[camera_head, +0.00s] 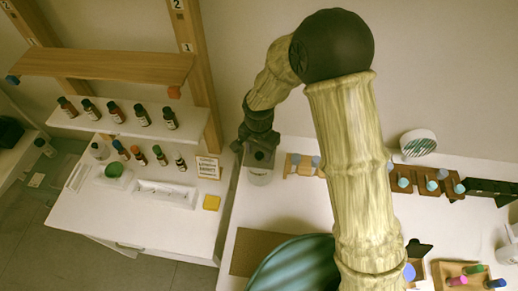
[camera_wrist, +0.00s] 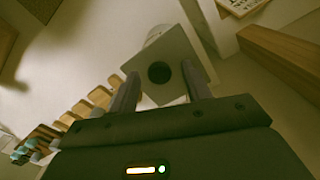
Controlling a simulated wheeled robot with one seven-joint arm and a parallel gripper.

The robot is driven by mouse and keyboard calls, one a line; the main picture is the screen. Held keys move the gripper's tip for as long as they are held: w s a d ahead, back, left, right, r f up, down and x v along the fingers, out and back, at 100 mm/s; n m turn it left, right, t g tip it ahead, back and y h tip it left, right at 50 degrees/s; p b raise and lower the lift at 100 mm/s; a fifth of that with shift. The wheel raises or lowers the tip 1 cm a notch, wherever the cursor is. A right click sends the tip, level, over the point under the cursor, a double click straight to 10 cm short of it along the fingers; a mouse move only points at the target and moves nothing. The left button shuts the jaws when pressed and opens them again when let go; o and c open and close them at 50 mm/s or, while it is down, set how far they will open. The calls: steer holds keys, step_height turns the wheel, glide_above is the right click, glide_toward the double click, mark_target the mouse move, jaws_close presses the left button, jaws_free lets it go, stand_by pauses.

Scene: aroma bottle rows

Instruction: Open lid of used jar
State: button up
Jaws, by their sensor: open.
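The used jar (camera_head: 258,178) is a pale, clear-looking round jar at the left end of the right-hand white counter. In the wrist view a square grey lid (camera_wrist: 178,50) with a round dark hole or knob in its middle covers most of it. Only a pale curved bit of the jar (camera_wrist: 157,33) shows past the lid's far edge. My gripper (camera_wrist: 160,73) is open, with one finger on each side of the lid. I cannot tell whether the fingers touch it. In the head view my gripper (camera_head: 260,146) is directly over the jar and partly hides its top.
A wooden post (camera_wrist: 280,60) is at the right in the wrist view. A striped chair (camera_head: 297,265) is in front.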

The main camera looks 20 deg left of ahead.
jaws_close()
steer(key=shift+r, duration=0.1)
